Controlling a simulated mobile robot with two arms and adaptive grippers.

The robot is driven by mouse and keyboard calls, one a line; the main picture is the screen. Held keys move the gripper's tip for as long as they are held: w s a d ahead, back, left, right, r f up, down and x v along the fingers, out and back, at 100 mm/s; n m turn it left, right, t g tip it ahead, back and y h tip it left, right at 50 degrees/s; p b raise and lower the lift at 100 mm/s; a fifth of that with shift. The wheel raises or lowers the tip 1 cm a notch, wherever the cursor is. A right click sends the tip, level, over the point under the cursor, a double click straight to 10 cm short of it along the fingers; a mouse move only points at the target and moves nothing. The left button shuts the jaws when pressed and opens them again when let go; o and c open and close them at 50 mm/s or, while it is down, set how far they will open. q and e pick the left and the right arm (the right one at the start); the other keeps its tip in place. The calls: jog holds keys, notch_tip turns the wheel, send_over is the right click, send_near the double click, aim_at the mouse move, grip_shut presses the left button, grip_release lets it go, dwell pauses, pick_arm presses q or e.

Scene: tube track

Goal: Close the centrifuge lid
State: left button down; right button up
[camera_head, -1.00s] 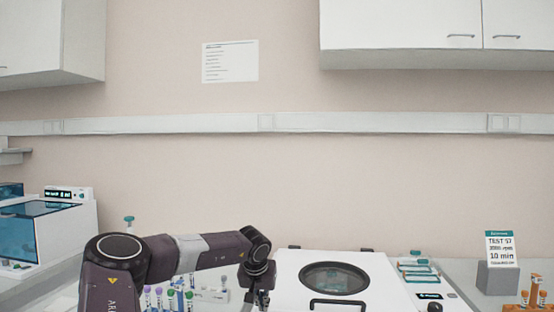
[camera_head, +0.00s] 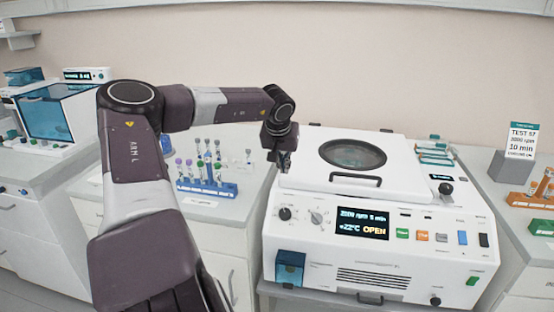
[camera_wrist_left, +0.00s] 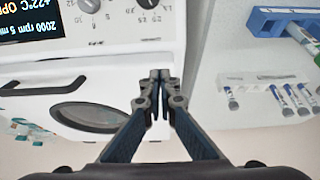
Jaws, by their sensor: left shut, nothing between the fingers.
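The centrifuge (camera_head: 380,250) is a white box with a control panel, and its display (camera_head: 362,225) reads OPEN. Its white lid (camera_head: 300,155), with a round dark window (camera_head: 352,154) and a black front handle (camera_head: 356,178), lies down over the top. I cannot tell whether it is fully latched. In the left wrist view the lid window (camera_wrist_left: 90,117) and handle (camera_wrist_left: 40,88) are left of the fingers. My left gripper (camera_head: 284,162) is shut and empty at the lid's left front corner; its fingertips also show in the left wrist view (camera_wrist_left: 160,75). My right gripper is out of view.
A blue rack of capped tubes (camera_head: 208,188) stands on the bench left of the centrifuge. A sign reading TEST 57 (camera_head: 521,140) and an orange rack (camera_head: 540,190) are at the right. A blue-windowed machine (camera_head: 55,110) stands far left.

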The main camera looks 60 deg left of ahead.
pick_arm(q)
jog(key=s+d+r+b, duration=0.2)
jog(key=s+d, duration=0.3)
jog(key=d, duration=0.1)
jog(key=shift+w, duration=0.1)
